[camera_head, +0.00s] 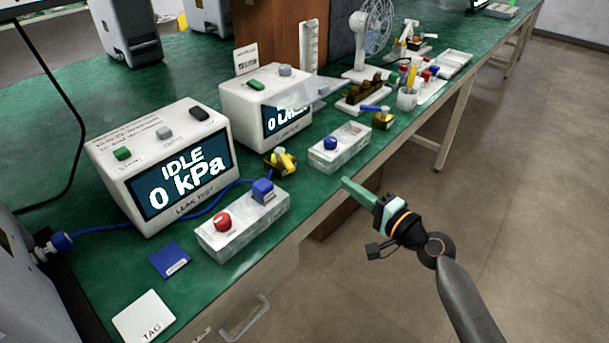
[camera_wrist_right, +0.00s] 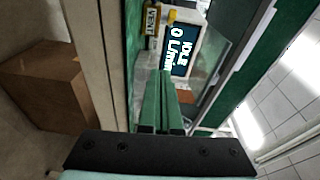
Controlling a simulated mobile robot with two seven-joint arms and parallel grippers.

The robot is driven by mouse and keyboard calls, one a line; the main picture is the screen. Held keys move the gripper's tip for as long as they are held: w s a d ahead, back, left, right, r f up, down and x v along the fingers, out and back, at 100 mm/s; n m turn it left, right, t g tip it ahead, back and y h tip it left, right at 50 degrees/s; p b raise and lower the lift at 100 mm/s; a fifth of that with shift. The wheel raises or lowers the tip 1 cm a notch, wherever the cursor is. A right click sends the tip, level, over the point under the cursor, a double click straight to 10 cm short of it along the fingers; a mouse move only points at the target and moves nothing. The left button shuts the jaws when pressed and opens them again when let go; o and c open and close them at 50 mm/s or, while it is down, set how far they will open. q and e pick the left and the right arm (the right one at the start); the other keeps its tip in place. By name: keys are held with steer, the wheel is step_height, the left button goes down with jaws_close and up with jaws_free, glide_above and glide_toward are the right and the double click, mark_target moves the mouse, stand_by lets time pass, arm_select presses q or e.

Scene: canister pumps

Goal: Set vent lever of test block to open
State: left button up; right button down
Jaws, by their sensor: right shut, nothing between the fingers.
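A white block (camera_head: 240,236) stands at the bench's front edge, before the leak tester. It carries a round red knob (camera_head: 222,221) and a blue cube-shaped part (camera_head: 263,190). A second white block (camera_head: 346,153) with a blue knob (camera_head: 330,142) stands farther along the edge. I cannot tell for sure which part is the vent lever or how it is set. My right gripper (camera_head: 346,182) is shut and empty, in front of the bench edge, right of the first block and apart from both blocks. Its green fingers also show in the right wrist view (camera_wrist_right: 166,78). My left gripper is out of view.
The leak tester (camera_head: 139,190) reads IDLE, 0 kPa; a second tester (camera_head: 240,115) stands behind. A yellow-black part (camera_head: 281,161), a blue card (camera_head: 169,260) and a white TAG card (camera_head: 143,316) lie nearby. A fan (camera_head: 369,40) is farther back. The floor right is clear.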

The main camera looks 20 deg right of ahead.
mark_target(285, 162)
steer(key=x, duration=0.6)
steer(key=r+x, duration=0.1)
steer(key=x, duration=0.3)
steer(key=shift+s+a, duration=0.1)
steer(key=shift+a, duration=0.05)
steer(key=a, duration=0.2)
steer(key=a+p, duration=0.1)
steer(key=shift+s+a, duration=0.1)
steer(key=shift+s, duration=0.2)
steer(key=shift+a+f, duration=0.1)
steer(key=shift+a, duration=0.3)
